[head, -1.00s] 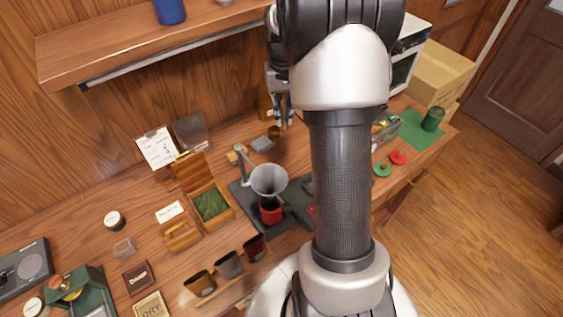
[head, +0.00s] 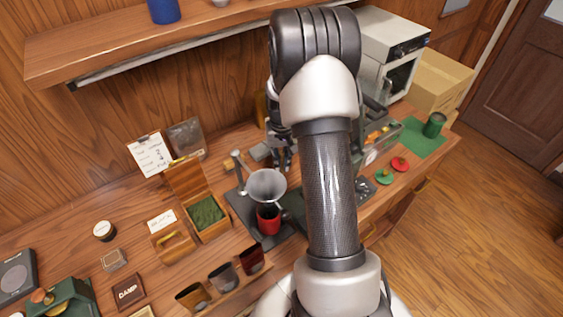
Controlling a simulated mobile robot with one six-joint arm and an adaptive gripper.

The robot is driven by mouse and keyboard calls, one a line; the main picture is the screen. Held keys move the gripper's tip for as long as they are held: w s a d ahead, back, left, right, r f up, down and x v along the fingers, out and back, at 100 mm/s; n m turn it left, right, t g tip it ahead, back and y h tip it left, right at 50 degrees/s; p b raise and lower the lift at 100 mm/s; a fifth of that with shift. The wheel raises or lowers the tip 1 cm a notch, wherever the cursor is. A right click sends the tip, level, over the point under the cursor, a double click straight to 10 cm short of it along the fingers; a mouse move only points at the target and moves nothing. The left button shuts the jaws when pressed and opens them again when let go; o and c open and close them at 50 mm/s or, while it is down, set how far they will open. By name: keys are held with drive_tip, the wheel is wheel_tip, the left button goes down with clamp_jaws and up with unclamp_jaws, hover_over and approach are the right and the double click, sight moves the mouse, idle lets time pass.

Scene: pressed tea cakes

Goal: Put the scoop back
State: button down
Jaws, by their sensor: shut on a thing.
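My gripper (head: 281,152) is partly hidden behind my arm, low over the back of the bench, just behind and right of the funnel. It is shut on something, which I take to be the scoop. The scoop itself is not clearly visible, as the fingers and my arm cover it. A small grey block (head: 260,152) lies just left of the gripper. I cannot tell whether the gripper's load touches the bench.
A grey funnel (head: 266,186) stands over a red cup (head: 268,219) close to the gripper. An open wooden box of green leaf (head: 206,212) is to the left. A shelf (head: 120,52) overhangs the back; a white oven (head: 392,50) stands at the right.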

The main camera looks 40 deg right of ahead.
drive_tip(key=c, duration=1.6)
unclamp_jaws()
drive_tip(key=shift+f, duration=0.15)
drive_tip(key=shift+c, duration=0.2)
wheel_tip(320, 180, up, 12)
drive_tip(key=p, duration=0.3)
drive_tip(key=s+a+r+n+t, duration=0.1)
drive_tip(key=s+a+r, duration=0.2)
drive_tip(key=a+r, duration=0.4)
drive_tip(key=s+a+r+n+t, duration=0.1)
drive_tip(key=s+a+r+n, duration=0.15)
drive_tip(key=a+r, duration=0.45)
drive_tip(key=s+a+r+n+t, duration=0.1)
drive_tip(key=s+a, duration=0.4)
drive_tip(key=s, duration=0.3)
drive_tip(key=s+a+r+n+t, duration=0.1)
drive_tip(key=s+a, duration=0.5)
drive_tip(key=s, duration=0.2)
drive_tip(key=shift+s+r+n+t, duration=0.2)
drive_tip(key=shift+r+n+t, duration=0.1)
drive_tip(key=shift+r+n, duration=0.05)
